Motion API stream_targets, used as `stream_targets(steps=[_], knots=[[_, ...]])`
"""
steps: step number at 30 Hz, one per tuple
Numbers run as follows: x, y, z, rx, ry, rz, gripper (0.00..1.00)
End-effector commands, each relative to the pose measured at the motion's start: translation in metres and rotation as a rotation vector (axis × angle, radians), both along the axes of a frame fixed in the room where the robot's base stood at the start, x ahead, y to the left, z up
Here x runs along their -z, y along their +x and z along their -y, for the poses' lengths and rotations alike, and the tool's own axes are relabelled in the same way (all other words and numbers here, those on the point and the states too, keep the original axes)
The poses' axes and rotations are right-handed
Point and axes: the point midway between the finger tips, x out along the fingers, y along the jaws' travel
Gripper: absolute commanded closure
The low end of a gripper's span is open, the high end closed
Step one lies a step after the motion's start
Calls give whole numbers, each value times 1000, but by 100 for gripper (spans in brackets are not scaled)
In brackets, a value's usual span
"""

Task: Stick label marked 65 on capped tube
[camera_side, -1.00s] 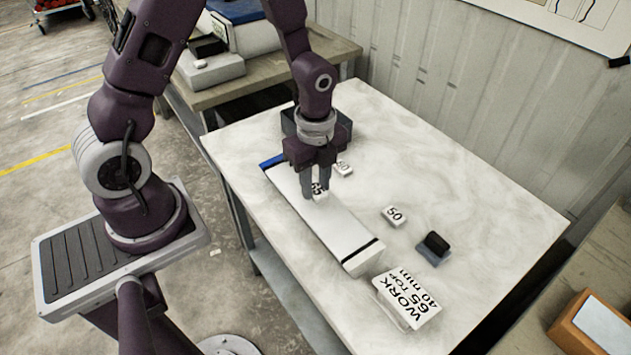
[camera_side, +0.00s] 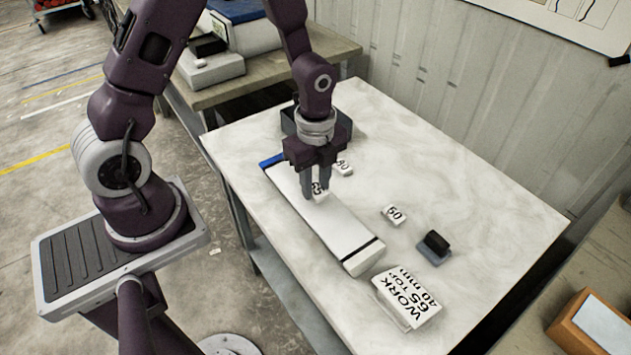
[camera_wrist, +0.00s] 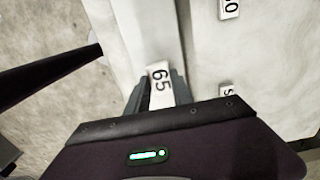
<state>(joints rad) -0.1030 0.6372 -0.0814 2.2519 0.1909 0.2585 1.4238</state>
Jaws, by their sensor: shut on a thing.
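The capped tube (camera_side: 335,228) is a long white box-like piece lying on the table, with a blue end (camera_side: 272,161) at the far left and a black band near its other end. My gripper (camera_side: 316,195) is over the middle of the tube, fingers pointing down, shut on the white label marked 65 (camera_side: 320,190). The label also shows between the fingers in the wrist view (camera_wrist: 159,84), with the tube (camera_wrist: 140,25) behind it. The label is at or just above the tube's top face; I cannot tell whether they touch.
Two other labels lie right of the tube, one (camera_side: 343,168) near my gripper and one (camera_side: 394,215) farther forward. A dark-topped block (camera_side: 435,246) and a work card reading 65 TOP 40 mm (camera_side: 410,297) stand toward the front. A dark box (camera_side: 290,122) is behind my gripper.

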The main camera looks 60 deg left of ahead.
Motion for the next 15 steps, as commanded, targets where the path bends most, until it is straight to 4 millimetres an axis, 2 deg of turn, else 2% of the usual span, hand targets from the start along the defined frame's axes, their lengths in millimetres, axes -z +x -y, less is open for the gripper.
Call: stream_targets(steps=[15], knots=[[11, 0, 0, 0, 1, -1, 100]])
